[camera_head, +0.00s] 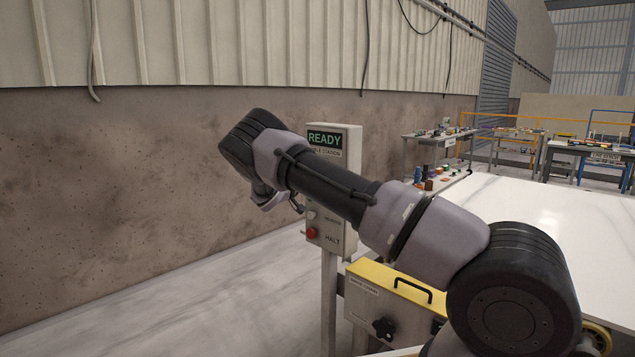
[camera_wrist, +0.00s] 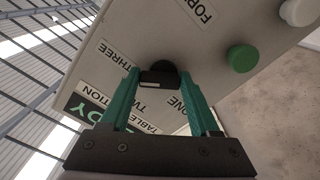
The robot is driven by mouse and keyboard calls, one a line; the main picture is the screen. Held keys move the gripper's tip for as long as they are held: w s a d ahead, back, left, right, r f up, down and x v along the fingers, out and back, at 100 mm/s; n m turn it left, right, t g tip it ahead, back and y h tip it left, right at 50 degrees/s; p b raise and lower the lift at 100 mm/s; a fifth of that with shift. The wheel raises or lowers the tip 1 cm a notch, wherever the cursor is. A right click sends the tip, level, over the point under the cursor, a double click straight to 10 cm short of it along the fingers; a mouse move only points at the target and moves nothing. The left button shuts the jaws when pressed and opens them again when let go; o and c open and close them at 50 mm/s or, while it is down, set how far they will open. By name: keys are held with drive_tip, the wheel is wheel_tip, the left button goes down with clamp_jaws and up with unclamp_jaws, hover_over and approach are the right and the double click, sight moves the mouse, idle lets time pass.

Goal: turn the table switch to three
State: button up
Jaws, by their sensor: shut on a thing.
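The table switch is a black knob (camera_wrist: 159,77) on the light grey station panel (camera_wrist: 90,75), seen in the wrist view. My gripper (camera_wrist: 160,72) has its green fingers on both sides of the knob and is shut on it. The label THREE (camera_wrist: 118,54) lies to the left of the knob. The labels TWO (camera_wrist: 148,107) and ONE (camera_wrist: 175,106) lie below it, partly covered by my fingers. I cannot tell which label the knob points to. In the head view the panel (camera_head: 350,145) reads READY, and my arm hides the knob.
A green button (camera_wrist: 243,58) and a white button (camera_wrist: 301,11) stick out beside the knob. A wall is behind.

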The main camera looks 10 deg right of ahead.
drive_tip(key=shift+a+f+m, duration=0.1)
drive_tip(key=shift+f+m, duration=0.05)
drive_tip(key=shift+m, duration=0.45)
drive_tip(key=o, duration=1.4)
drive_tip(key=shift+c, duration=0.2)
drive_tip(key=v, duration=1)
drive_tip(key=shift+s+a, duration=0.25)
drive_tip(key=shift+a, duration=0.05)
